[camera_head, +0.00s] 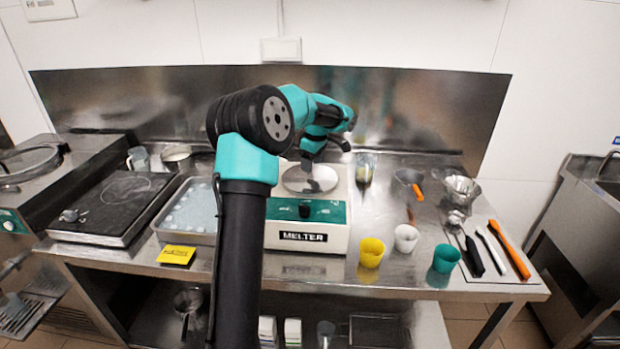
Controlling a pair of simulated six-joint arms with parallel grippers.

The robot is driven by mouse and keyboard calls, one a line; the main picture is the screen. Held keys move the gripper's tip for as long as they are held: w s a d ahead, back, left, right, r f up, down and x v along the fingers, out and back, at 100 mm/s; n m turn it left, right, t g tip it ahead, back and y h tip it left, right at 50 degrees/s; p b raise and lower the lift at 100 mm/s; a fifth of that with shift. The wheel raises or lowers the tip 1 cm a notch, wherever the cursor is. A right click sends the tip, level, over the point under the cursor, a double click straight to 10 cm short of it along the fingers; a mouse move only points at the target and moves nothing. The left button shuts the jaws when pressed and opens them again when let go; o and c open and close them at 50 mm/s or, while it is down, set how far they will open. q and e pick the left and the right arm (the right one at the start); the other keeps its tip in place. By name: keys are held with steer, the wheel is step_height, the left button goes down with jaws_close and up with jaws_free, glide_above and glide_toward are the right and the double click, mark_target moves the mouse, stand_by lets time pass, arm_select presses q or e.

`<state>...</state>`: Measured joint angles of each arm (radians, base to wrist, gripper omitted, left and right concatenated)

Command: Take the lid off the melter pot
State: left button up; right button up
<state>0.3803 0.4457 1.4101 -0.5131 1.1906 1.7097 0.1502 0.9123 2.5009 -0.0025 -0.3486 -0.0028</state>
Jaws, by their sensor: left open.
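The melter (307,237) is a white box with a green front panel and a MELTER label, standing mid-table. Its round grey metal lid (296,184) lies on the top of the box, and the pot under it is hidden. My left gripper (326,158) is open above the back part of the lid, its dark fingers pointing down, with nothing seen between them. I cannot tell whether a fingertip touches the lid. My left arm covers the left side of the melter. My right gripper is not in view.
A metal tray (168,222) and a dark plate stand left. A yellow cup (371,252), a white cup (406,237) and a green cup (446,258) stand right of the melter. Several utensils (509,248) lie at the far right. A steel backsplash (430,105) rises behind.

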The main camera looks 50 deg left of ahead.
arm_select(q)
steer(key=shift+a+f, duration=0.2)
steer(key=shift+f, duration=1.2)
steer(key=shift+s, duration=0.1)
steer(key=shift+c, duration=0.2)
jaws_close()
steer(key=shift+r, duration=0.15)
steer(key=shift+r, duration=1.7)
steer(key=s+d+r, duration=0.1)
steer(key=s+d, duration=0.9)
steer(key=d, duration=0.2)
steer(key=shift+s+r, duration=0.15)
steer(key=shift+s, duration=0.1)
